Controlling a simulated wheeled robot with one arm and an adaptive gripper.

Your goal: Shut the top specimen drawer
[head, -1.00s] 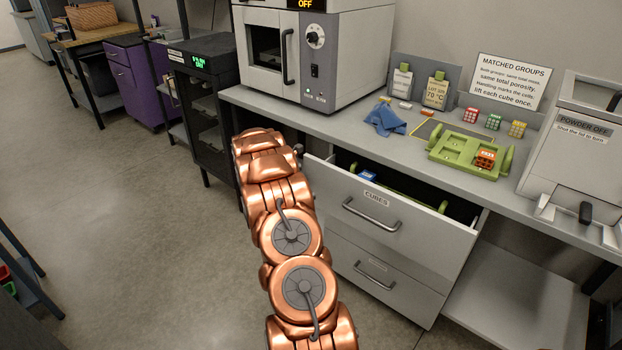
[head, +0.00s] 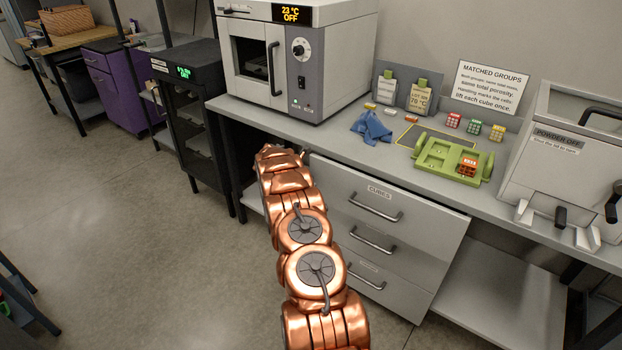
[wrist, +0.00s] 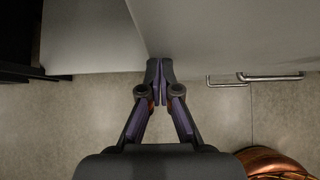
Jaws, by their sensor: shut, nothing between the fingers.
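The top specimen drawer (head: 385,200), grey and labelled CUBES, sits flush in the cabinet under the bench, its bar handle (head: 375,210) across its front. No gap shows above it and its inside is hidden. My gripper (wrist: 160,72) is shut and empty in the wrist view, its purple and black fingers pressed together. Its fingertips are at the edge of a pale grey surface, left of the drawer handles (wrist: 255,78); I cannot tell if they touch. In the head view my copper arm reaches the cabinet's left upper corner and hides most of the gripper.
Two lower drawers (head: 365,270) are shut too. On the bench stand an oven (head: 300,65), a blue cloth (head: 372,127), a green fixture (head: 437,153) with an orange cube, and a powder box (head: 560,150). The floor left of my arm is clear.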

